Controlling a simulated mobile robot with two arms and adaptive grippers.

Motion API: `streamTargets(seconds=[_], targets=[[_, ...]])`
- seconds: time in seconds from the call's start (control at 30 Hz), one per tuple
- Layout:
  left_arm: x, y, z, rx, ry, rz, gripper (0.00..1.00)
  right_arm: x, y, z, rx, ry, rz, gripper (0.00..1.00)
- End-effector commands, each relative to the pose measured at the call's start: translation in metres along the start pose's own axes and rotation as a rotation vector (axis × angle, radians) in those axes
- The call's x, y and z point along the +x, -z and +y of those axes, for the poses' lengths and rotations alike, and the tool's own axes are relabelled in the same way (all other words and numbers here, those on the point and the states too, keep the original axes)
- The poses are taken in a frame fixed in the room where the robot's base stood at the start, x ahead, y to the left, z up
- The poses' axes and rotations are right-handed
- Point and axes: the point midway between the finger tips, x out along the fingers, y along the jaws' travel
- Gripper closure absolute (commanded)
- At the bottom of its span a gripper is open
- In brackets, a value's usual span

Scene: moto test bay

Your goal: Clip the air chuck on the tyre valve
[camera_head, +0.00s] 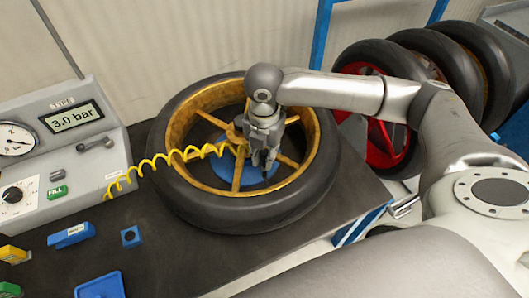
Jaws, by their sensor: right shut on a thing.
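A wheel with a black tyre (225,217) and a gold spoked rim (187,112) lies flat on the dark bench. My right gripper (264,168) points down over the right half of the wheel, inside the rim opening, and is shut on the air chuck. The gripper's fingers mostly hide the chuck. A yellow coiled hose (155,163) runs from the inflator box to the gripper. I cannot make out the tyre valve or whether the chuck touches it. My left gripper is not in view.
Blue and yellow items lie at the front left, including a blue tray (100,287). More wheels (455,65) stand at the back right. The bench's front middle is clear.

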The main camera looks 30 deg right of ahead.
Motion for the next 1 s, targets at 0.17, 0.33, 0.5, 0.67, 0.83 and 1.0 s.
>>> streamTargets(seconds=[0.17,0.33,0.5,0.67,0.83,1.0], targets=[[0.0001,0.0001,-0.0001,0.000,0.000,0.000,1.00,0.0005,0.0004,-0.0002,0.000,0.001,0.001,1.00],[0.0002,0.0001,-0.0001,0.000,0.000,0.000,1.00,0.0006,0.0005,-0.0003,0.000,0.002,0.001,0.77],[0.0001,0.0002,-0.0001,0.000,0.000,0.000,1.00,0.0005,0.0004,-0.0003,0.000,0.001,0.001,0.56],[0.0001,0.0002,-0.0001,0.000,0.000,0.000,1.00,0.0004,0.0003,-0.0002,0.000,0.001,0.001,0.56],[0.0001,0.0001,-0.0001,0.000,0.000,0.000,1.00,0.0005,0.0003,-0.0003,0.000,0.001,0.001,0.43],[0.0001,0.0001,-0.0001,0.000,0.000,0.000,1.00,0.0003,0.0002,-0.0002,0.000,0.001,0.001,0.38]])
